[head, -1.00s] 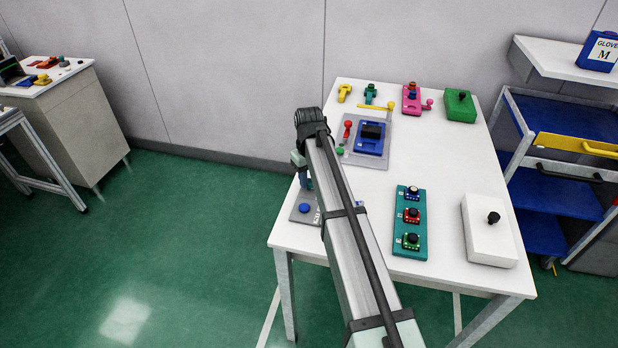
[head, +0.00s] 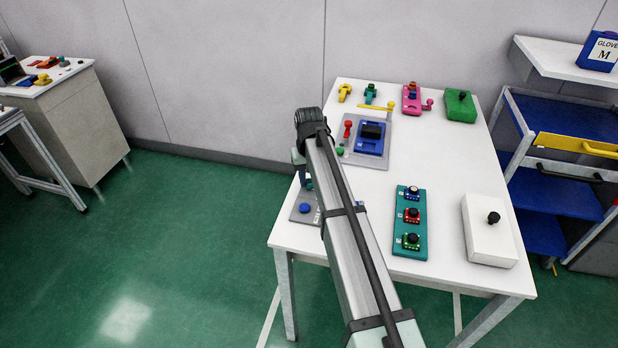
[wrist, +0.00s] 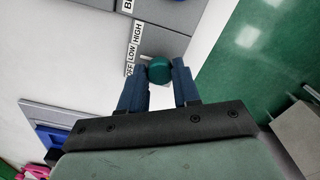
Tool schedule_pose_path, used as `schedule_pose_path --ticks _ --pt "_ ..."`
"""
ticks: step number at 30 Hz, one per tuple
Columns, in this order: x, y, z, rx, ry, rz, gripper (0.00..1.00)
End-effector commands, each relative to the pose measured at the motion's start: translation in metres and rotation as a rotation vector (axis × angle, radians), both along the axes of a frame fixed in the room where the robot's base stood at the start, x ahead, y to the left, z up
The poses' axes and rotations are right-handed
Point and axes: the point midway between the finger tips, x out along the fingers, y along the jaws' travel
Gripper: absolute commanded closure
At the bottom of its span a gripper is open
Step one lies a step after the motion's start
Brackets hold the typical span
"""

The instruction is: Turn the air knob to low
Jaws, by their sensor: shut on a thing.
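A round teal knob (wrist: 159,70) sits on a grey panel (wrist: 165,43) in the wrist view. A white label strip (wrist: 133,49) beside it reads OFF, LOW, HIGH. I cannot tell which word the knob points at. My gripper (wrist: 160,82) has one dark blue finger on each side of the knob and is shut on it. In the head view my arm hides most of the gripper and the knob. The grey panel (head: 298,214) shows there at the table's left edge, with a blue button on it.
On the white table (head: 370,215) stand a teal board (head: 398,223) with three dials, a white box (head: 488,232) with a black knob, and a blue device (head: 371,146) on a grey plate. Several coloured fixtures line the back edge. A blue-shelved cart (head: 550,200) stands right.

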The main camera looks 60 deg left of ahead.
Motion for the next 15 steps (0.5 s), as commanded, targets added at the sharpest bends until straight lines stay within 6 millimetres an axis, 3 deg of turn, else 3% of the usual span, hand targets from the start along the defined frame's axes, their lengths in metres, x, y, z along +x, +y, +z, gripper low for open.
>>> schedule_pose_path --ticks 1,2,3,9,15 --pt "0.0 0.0001 0.0002 0.0 0.0 0.0 0.99" --pt "0.0 0.0001 0.0002 0.0 0.0 0.0 0.68" --pt "0.0 0.0001 0.0002 0.0 0.0 0.001 0.64" --pt "0.0 0.0001 0.0001 0.0 0.0 0.001 0.45" --pt "0.0 0.0001 0.0001 0.0 0.0 0.001 0.43"
